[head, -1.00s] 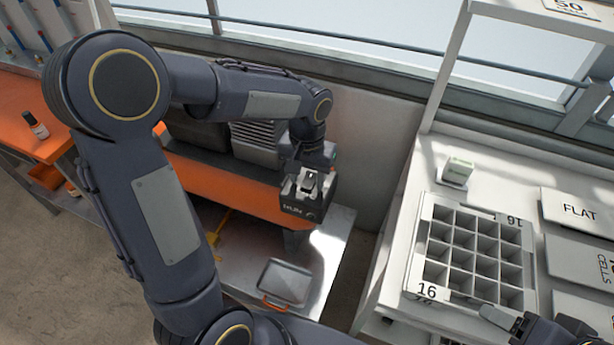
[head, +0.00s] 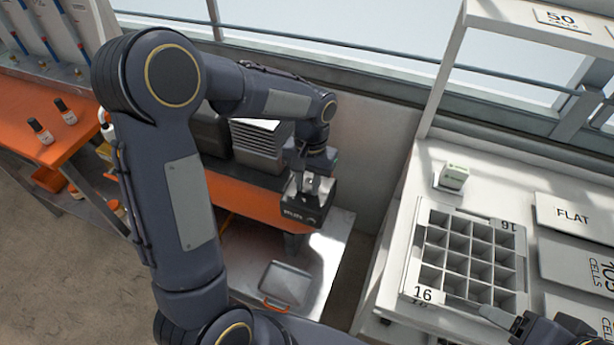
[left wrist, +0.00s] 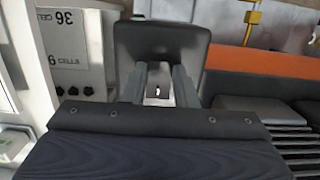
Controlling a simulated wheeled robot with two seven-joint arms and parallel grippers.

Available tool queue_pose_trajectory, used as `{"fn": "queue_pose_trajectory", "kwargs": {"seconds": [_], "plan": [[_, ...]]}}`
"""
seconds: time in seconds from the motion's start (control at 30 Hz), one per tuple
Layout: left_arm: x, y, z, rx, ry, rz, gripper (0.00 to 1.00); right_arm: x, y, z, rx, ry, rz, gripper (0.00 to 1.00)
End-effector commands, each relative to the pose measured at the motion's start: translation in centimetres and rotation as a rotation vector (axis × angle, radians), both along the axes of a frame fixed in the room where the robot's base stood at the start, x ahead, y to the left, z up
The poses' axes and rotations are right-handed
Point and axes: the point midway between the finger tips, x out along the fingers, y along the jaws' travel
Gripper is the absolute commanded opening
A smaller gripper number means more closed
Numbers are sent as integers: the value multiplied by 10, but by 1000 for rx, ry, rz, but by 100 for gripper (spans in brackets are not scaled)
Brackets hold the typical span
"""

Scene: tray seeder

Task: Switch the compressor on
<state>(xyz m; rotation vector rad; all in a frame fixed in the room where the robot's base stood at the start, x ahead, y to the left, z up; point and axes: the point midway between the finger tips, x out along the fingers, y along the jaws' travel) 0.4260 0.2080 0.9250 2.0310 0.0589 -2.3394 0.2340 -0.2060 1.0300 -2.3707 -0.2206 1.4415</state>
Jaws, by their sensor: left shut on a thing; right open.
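A dark box with white lettering that looks like "RUN" (head: 306,214) sits at the end of the orange bench; I take it for the compressor's switch box. My left gripper (head: 312,186) reaches down onto its top. In the left wrist view the box (left wrist: 160,32) lies beyond the fingers (left wrist: 157,90), with a small pale part between them. The left gripper is shut on what seems to be the switch lever, mostly hidden by the fingers. My right gripper (head: 492,314), partly in view at lower right, is open beside the cell tray.
A grey celled tray (head: 412,270) marked 16 stands on the white bench at right, with a small green-and-white box (head: 453,177) behind it. A metal pan (head: 286,284) lies on the lower shelf. Small bottles (head: 40,131) stand on the orange bench at left.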

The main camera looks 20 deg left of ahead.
Motion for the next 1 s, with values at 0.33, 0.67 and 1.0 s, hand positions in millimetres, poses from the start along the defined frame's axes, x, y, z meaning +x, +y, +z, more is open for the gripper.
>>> {"fn": "queue_pose_trajectory", "kwargs": {"seconds": [0.33, 0.67, 1.0], "plan": [[10, 1, 4, -15, 268, 2, 3, 0, 0, 49, 0, 0, 0, 63], [10, 1, 2, -18, 289, 0, 3, 0, 0, 49, 0, 0, 0, 63], [10, 1, 2, -17, 290, 0, 47, 0, 0, 49, 0, 0, 0, 63]]}}
